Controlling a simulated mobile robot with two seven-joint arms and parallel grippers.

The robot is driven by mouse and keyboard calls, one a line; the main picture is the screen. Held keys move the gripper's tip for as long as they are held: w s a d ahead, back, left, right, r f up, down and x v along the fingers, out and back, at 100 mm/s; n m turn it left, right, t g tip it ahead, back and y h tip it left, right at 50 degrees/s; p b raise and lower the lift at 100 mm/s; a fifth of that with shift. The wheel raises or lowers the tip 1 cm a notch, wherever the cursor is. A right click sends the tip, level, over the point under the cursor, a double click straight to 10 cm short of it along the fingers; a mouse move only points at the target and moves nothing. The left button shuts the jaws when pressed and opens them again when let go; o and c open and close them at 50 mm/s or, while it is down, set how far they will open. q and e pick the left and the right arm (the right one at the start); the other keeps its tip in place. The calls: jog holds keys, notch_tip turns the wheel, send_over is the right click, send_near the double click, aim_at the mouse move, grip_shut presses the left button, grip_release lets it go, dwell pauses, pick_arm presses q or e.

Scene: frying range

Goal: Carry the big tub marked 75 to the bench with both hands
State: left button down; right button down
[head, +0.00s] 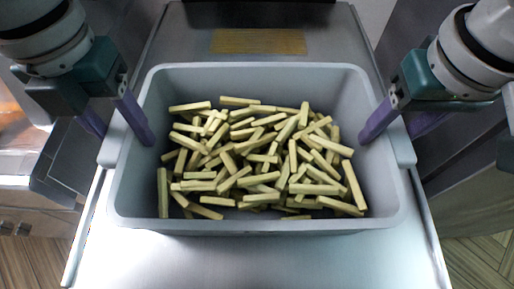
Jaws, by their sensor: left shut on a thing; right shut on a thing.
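A big grey tub (258,227) full of pale yellow sticks like cut fries (255,155) is in the middle of the head view. It looks level. No 75 marking shows from here. My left gripper (122,128) is shut on the tub's left wall, one purple finger inside the rim and the other outside. My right gripper (392,125) is shut on the right wall in the same way. The outer fingers are partly hidden behind the rim and side handles.
A steel surface (260,262) lies under and in front of the tub; I cannot tell whether the tub touches it. A yellowish slotted patch (258,41) shows behind the tub. Dark cabinets stand on both sides, and wood-patterned floor (482,262) shows at lower right.

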pick_arm(q)
jog(key=shift+r, duration=0.1)
dwell(0.3)
